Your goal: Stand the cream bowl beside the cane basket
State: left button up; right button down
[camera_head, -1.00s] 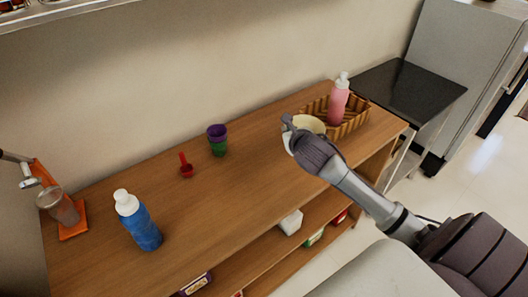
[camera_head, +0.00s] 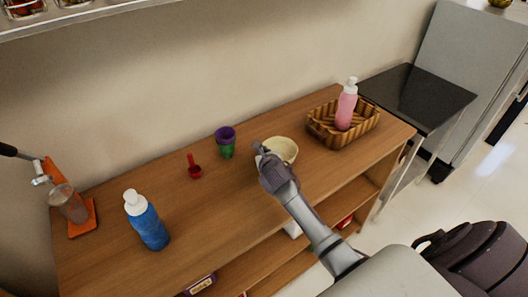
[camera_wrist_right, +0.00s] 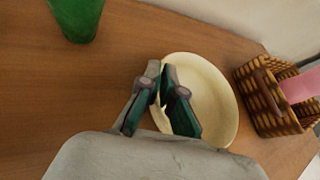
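The cream bowl (camera_head: 283,149) is upright over the wooden shelf top, left of the cane basket (camera_head: 355,134) with a gap between them. In the right wrist view the bowl (camera_wrist_right: 208,98) shows its pale inside, and the basket (camera_wrist_right: 268,106) is to its right. My right gripper (camera_head: 262,150) is at the bowl's left rim. In the wrist view its fingertips (camera_wrist_right: 163,80) are close together with the rim between them. I cannot tell whether the bowl's base touches the wood. My left gripper is not in view.
A pink bottle (camera_head: 346,105) stands in the basket. Purple and green cups (camera_head: 225,141), a red scoop (camera_head: 194,168), a blue bottle (camera_head: 147,221) and an orange-based device (camera_head: 82,217) stand to the left. Bare wood lies between the cups and bowl.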

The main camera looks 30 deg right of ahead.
jog(key=shift+f, duration=0.1)
jog(key=c, duration=1.3)
grip_release()
jog(key=v, duration=1.2)
